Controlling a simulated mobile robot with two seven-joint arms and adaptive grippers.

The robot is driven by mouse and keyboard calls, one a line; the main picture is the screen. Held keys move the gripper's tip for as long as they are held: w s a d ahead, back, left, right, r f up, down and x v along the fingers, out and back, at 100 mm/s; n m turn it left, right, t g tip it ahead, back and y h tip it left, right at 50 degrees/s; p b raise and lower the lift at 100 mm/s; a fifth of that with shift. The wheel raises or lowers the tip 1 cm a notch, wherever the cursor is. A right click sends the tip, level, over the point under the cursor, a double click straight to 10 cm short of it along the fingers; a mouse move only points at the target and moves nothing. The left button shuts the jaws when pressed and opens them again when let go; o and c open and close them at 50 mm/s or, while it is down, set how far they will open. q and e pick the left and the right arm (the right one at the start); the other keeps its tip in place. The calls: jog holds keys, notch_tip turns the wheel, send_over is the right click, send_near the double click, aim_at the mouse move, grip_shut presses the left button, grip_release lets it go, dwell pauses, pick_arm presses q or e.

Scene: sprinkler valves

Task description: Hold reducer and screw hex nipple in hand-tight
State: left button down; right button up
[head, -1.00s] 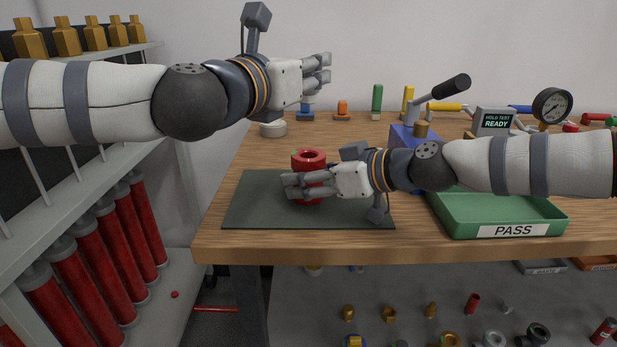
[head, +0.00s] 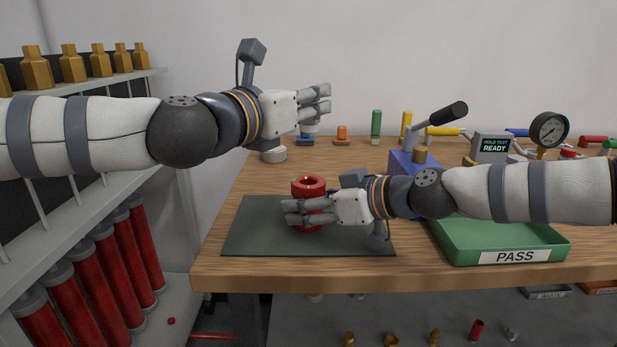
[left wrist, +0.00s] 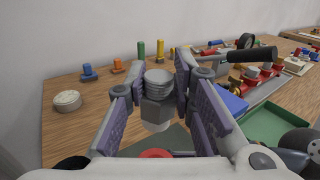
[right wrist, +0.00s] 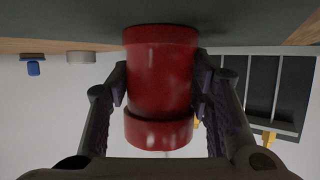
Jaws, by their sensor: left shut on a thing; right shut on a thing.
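The red reducer (head: 308,184) stands upright on the dark green mat (head: 252,232) in the head view. My right gripper (head: 297,212) is shut around its side from the right; in the right wrist view the reducer (right wrist: 160,78) sits between both fingers. My left gripper (head: 322,101) is above the reducer, fingers pointing right. In the left wrist view it is shut on the grey metal hex nipple (left wrist: 158,88), with threads above and below its hex. The red rim of the reducer (left wrist: 156,153) shows below the nipple, with an apparent gap between them.
A green PASS tray (head: 500,245) is at the front right of the bench. A blue vise-like block with a lever (head: 405,170) stands behind it, near the pressure gauge (head: 549,130). A whitish round disc (head: 273,154) lies at the back left. A shelf with red cylinders is at left.

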pick_arm(q)
jog(key=shift+f+m+g+h, duration=0.2)
jog(key=shift+m+g+h, duration=0.1)
jog(key=shift+g+h, duration=0.2)
jog(key=shift+f, duration=3.5)
jog(key=shift+f, duration=1.1)
jog(key=shift+a, duration=0.1)
jog(key=shift+a+m+g+h, duration=0.1)
jog(key=shift+m+g+h, duration=0.3)
jog(key=shift+g+h, duration=0.15)
jog(key=shift+m+g+h, duration=1.1)
jog(key=shift+g+h, duration=0.05)
jog(key=shift+g, duration=0.1)
